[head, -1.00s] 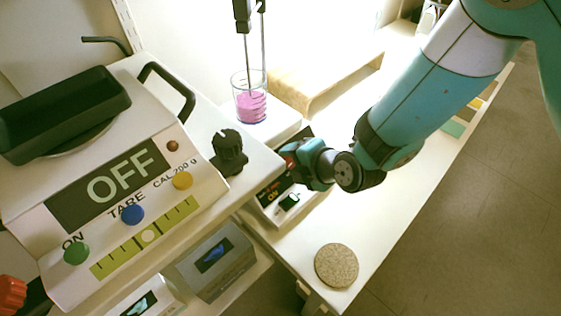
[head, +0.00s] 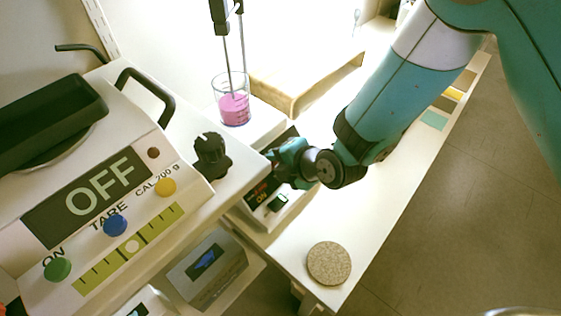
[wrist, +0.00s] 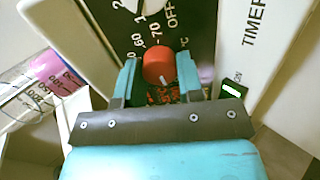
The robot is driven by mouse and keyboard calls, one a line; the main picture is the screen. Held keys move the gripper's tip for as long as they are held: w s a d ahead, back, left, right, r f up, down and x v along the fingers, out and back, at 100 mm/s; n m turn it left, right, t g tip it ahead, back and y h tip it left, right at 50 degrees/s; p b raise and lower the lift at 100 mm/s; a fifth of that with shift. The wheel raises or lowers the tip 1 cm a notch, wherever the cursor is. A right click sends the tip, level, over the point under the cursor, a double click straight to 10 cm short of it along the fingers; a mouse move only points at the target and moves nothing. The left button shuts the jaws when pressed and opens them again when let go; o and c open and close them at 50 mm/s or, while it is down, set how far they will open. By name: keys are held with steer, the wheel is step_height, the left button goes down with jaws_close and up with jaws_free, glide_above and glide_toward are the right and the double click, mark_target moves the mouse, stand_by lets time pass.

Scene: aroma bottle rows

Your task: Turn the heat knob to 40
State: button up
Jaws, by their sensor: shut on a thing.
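The red heat knob (wrist: 158,65) sits on a dark dial panel in the wrist view, with a short pale mark on its lower part. My gripper (wrist: 158,80) has one teal finger on each side of the knob and is shut on it. The numbers 60 and 70 and the word OFF show near the knob; other dial marks are hidden. In the head view my gripper (head: 275,160) is at the front panel of the hotplate stirrer (head: 290,207), and my arm and gripper hide the knob there.
A beaker of pink liquid (head: 234,108) stands on the stirrer with thin rods in it. A large scale showing OFF (head: 140,210) and a black knob-like part (head: 210,158) are close on the left. A round cork mat (head: 329,263) lies on the bench.

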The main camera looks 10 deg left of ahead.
steer(key=m+b, duration=0.1)
steer(key=m, duration=0.2)
steer(key=shift+m+b, duration=0.3)
steer(key=m+b, duration=0.1)
steer(key=m, duration=0.2)
steer(key=shift+m, duration=0.4)
steer(key=m+b, duration=0.1)
steer(key=m, duration=0.3)
steer(key=shift+w+r+m, duration=0.1)
steer(key=shift+m, duration=1.7)
steer(key=o, duration=0.9)
